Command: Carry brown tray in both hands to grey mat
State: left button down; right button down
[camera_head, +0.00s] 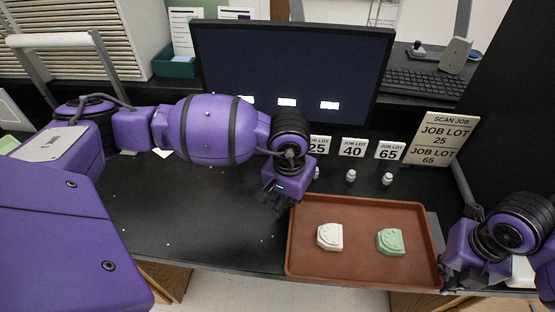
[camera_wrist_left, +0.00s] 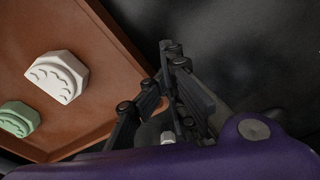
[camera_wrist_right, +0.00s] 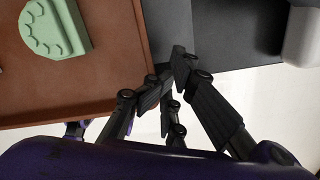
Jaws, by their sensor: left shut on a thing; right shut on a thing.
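The brown tray (camera_head: 360,273) lies at the front of the black table, its front edge along the table's front edge. It carries a white dental model (camera_head: 330,237) and a green dental model (camera_head: 390,242). My left gripper (camera_head: 277,199) is shut on the tray's left rim; its fingers (camera_wrist_left: 165,75) show at that rim in the left wrist view. My right gripper (camera_head: 446,268) is shut on the right rim, and its fingers (camera_wrist_right: 165,85) show there in the right wrist view. A strip of the grey mat (camera_wrist_right: 171,28) shows beside the tray's right edge; the tray hides the rest.
Small white bottles (camera_head: 351,176) and job lot cards (camera_head: 352,147) stand behind the tray. A monitor (camera_head: 290,70) and a scan job sign (camera_head: 437,135) are further back. The table (camera_head: 200,215) left of the tray is mostly clear.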

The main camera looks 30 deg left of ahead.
pick_arm(q)
jog(key=c, duration=2.4)
grip_release()
jog(key=shift+a+r, duration=0.25)
jog(key=shift+a, duration=0.15)
pick_arm(e)
jog(key=shift+d+r, duration=0.2)
jog(key=shift+d, duration=0.25)
pick_arm(q)
jog(key=o, duration=0.5)
jog(key=shift+a, duration=0.65)
pick_arm(e)
jog(key=shift+d, duration=0.6)
pick_arm(q)
jog(key=shift+w, duration=0.1)
pick_arm(e)
jog(key=c, duration=1.9)
grip_release()
pick_arm(q)
jog(key=shift+r, duration=0.1)
notch_tip(320, 180, up, 8)
jog(key=shift+s, duration=0.35)
pick_arm(e)
notch_tip(320, 180, up, 12)
jog(key=shift+s, duration=0.45)
